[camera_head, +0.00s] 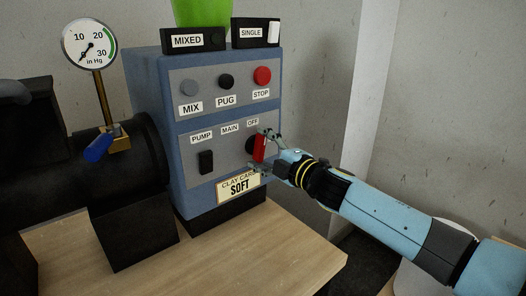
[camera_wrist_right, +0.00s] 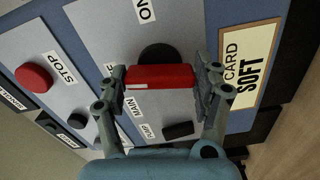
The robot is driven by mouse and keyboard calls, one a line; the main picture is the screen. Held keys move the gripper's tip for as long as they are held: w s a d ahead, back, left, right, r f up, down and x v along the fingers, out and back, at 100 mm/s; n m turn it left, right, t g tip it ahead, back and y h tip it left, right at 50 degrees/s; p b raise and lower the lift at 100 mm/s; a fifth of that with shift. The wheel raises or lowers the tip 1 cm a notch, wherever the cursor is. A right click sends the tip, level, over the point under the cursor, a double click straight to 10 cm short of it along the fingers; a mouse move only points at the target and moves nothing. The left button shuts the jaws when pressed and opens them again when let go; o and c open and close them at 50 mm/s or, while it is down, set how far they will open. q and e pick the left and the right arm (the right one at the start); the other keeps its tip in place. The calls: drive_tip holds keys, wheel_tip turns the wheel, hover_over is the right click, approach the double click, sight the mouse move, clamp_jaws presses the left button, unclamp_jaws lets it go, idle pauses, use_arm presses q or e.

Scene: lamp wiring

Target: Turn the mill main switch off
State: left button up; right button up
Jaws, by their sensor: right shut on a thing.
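The main switch has a red handle (camera_head: 260,148) on a dark round base, on the lower grey panel of the blue control box (camera_head: 155,95). In the head view the handle stands nearly upright, its upper end just below the OFF label (camera_head: 253,122). My right gripper (camera_head: 265,151) is shut on the red handle. In the right wrist view the handle (camera_wrist_right: 160,77) lies crosswise between both fingertips (camera_wrist_right: 162,80), and an ON label (camera_wrist_right: 144,10) shows above the round base (camera_wrist_right: 158,54). My left gripper is not in view.
A black pump switch (camera_head: 206,162) sits left of the main switch. MIX, PUG and red STOP (camera_head: 262,76) buttons are above. A clay card reading SOFT (camera_head: 239,186) is just below my gripper. A gauge (camera_head: 89,44) stands at left. The wooden tabletop (camera_head: 245,262) in front is clear.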

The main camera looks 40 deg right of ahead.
drive_tip(key=shift+f+n, duration=0.15)
drive_tip(key=shift+n, duration=0.95)
drive_tip(key=shift+s, duration=0.1)
drive_tip(key=o, duration=1.2)
drive_tip(key=shift+c, duration=0.2)
